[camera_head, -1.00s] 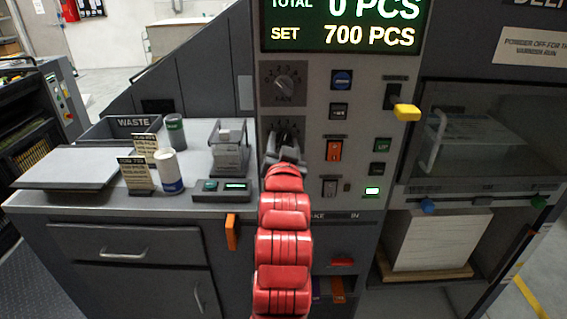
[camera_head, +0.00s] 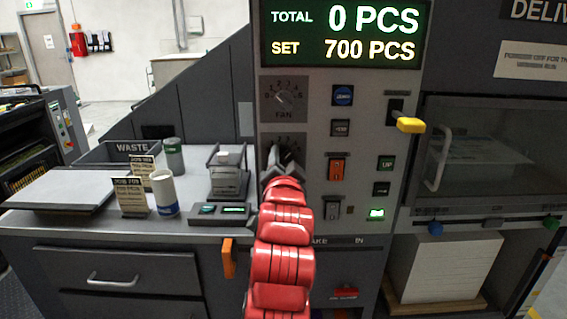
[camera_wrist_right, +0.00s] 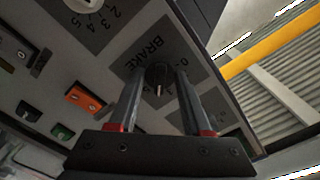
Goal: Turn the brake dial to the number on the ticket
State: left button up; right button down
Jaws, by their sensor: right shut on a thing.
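The brake dial (camera_wrist_right: 158,72) is a dark round knob with a light pointer mark, on a dark scale plate (camera_wrist_right: 180,60) lettered BRAKE. My right gripper (camera_wrist_right: 159,86) is shut on it, one finger on each side. In the head view the right gripper (camera_head: 284,165) reaches the panel below the FAN dial and hides most of the brake dial. The pointed-at number cannot be read. Two job tickets stand on the left counter, a front one (camera_head: 131,196) and a rear one (camera_head: 143,166); their small lower print is unreadable. My left gripper is out of view.
The FAN dial (camera_head: 285,98) sits just above. Right of my gripper are an orange switch (camera_head: 336,169), several buttons and a yellow-tipped lever (camera_head: 410,125). The display (camera_head: 342,33) reads SET 700 PCS.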

jog(key=shift+c, duration=1.7)
grip_release()
jog(key=s+b, duration=0.8)
jog(key=s, duration=0.9)
jog(key=shift+s+b, duration=0.15)
jog(key=shift+b, duration=0.2)
